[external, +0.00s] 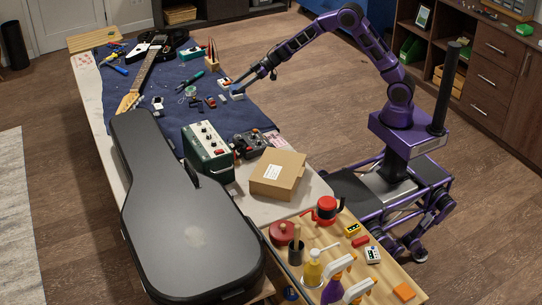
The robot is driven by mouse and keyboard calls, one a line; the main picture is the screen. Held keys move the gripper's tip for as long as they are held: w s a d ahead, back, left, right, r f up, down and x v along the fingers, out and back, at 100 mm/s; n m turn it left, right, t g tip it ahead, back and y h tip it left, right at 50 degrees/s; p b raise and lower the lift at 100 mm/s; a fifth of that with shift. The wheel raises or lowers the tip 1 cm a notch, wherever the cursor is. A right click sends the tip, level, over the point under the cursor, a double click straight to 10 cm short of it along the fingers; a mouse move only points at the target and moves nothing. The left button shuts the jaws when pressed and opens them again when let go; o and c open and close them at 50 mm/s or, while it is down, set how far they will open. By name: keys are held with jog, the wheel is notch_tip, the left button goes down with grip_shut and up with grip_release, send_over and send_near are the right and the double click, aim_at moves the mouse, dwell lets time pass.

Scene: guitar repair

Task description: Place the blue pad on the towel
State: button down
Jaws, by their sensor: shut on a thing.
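My gripper (240,87) is at the table's right edge, low over the dark blue towel (175,96). It is shut on a small blue pad (236,89). The pad is tiny in this view and partly hidden by the fingers. A small pale block (238,97) is just below the pad; I cannot tell whether they touch. The towel lies spread over the far half of the table, with tools and parts on it.
A black guitar case (185,215) fills the near left. A green amplifier (207,150), a pedal (249,143) and a cardboard box (278,175) stand nearer than my gripper. A guitar (148,75) lies on the towel at the left. Small parts crowd the towel near my gripper.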

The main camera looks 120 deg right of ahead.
send_over(242, 125)
notch_tip(242, 125, down, 7)
jog(key=shift+a+f+p, duration=0.1)
jog(key=shift+f+p, duration=0.3)
jog(key=shift+p, duration=0.05)
jog(key=shift+n+y, duration=0.3)
jog(key=shift+y, duration=0.1)
notch_tip(242, 125, down, 10)
jog(key=shift+r+b, duration=0.1)
jog(key=shift+b, duration=1)
jog(key=shift+c, duration=0.7)
grip_release()
